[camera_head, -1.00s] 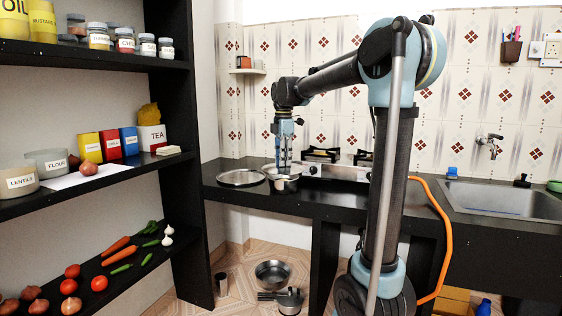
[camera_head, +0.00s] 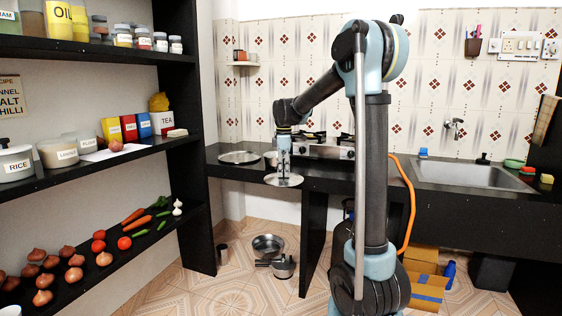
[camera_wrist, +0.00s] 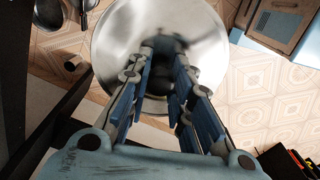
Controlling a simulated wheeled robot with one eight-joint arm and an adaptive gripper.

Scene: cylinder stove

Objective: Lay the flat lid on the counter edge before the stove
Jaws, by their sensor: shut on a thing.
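My gripper (camera_head: 284,172) points down and is shut on the flat lid (camera_head: 284,181), a round, shiny metal disc, held roughly level. In the head view the lid shows in front of the counter's (camera_head: 325,184) front edge. In the wrist view the lid (camera_wrist: 215,35) fills the upper middle beneath the fingers (camera_wrist: 175,88), with floor tiles visible around it. The fingers hide the grip point on the lid. The stove (camera_head: 325,147) stands at the back of the counter, partly behind my arm.
Pans (camera_head: 268,245) sit on the floor below. A black shelf (camera_head: 188,135) rises at the left; the sink (camera_head: 465,175) is right.

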